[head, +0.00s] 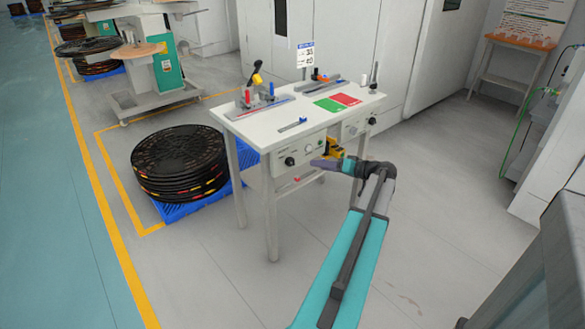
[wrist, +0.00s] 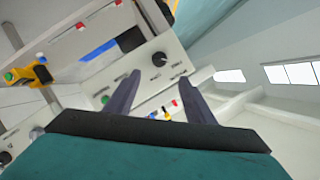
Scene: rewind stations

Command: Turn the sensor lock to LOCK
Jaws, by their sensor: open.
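A pale control panel with a black knob (wrist: 159,59) shows in the wrist view; its lettering is too small to read. I cannot tell for sure that this knob is the sensor lock, or which way it is set. My gripper (wrist: 159,76) is open and empty, its dark fingers apart, with the knob just beyond and between the fingertips in the picture. In the head view my gripper (head: 325,163) is at the front of the white table, below its top. A panel with a black knob (head: 290,161) hangs there to the left of it.
The white table (head: 262,133) bears a green and red mat (head: 337,103) and tools. A second panel (head: 355,128) hangs at its right. A yellow device (wrist: 36,73) shows at left in the wrist view. Black reels (head: 178,160) stand left of the table; the front floor is clear.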

